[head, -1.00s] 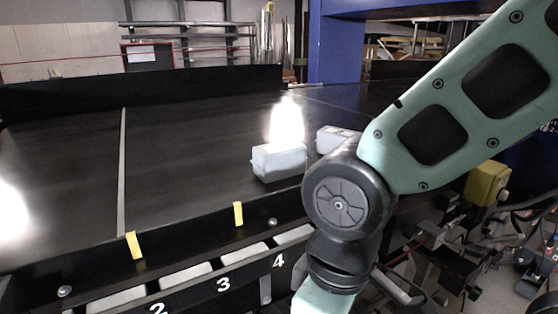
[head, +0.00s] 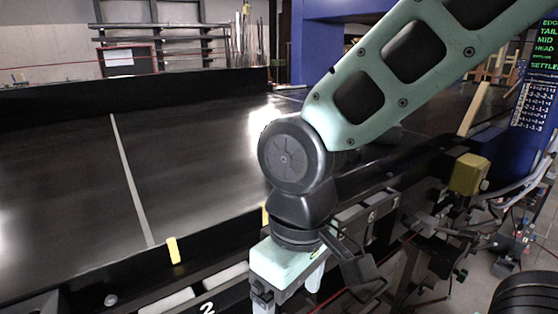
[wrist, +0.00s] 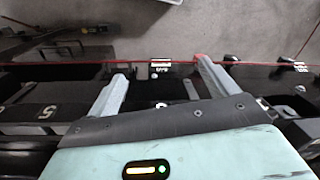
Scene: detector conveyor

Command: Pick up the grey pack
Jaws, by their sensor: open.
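No grey pack can be made out on the visible part of the black conveyor belt (head: 70,170). My arm covers part of the belt in the head view, so a pack may be hidden behind it. My gripper (head: 290,292) hangs low at the front edge of the conveyor, beside the numbered bins. In the wrist view my gripper (wrist: 158,72) has its two fingers wide apart with nothing held between them. That view looks over dark numbered bin fronts and the floor, with no pack I can identify.
Numbered bins (head: 225,278) run along the conveyor's front. A yellow tab (head: 173,250) marks its edge. A yellow block (head: 467,173) and dark brackets stand at the right. A screen (head: 535,100) with text is at the far right. Grey floor (wrist: 230,30) is open beyond the bins.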

